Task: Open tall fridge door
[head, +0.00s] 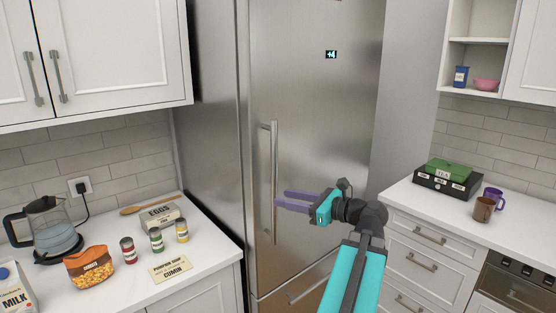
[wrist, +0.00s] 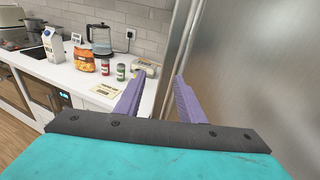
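The tall stainless-steel fridge door (head: 330,110) is shut and fills the middle of the head view. Its long vertical handle (head: 274,150) is near the door's left edge. My gripper (head: 281,198) has purple fingers pointing left, with the tips close to the lower half of the handle in the head view. In the wrist view the fingers of my gripper (wrist: 158,80) are spread apart with nothing seen held between them. The fridge's steel surface (wrist: 260,70) fills the right side there. I cannot tell whether a finger touches the handle.
The left counter (head: 205,262) holds a kettle (head: 52,230), an orange bag (head: 90,268), several small cans and an egg carton. The right counter (head: 405,195) holds a tea box (head: 447,180) and two mugs. A lower drawer handle (head: 308,292) sits below the door.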

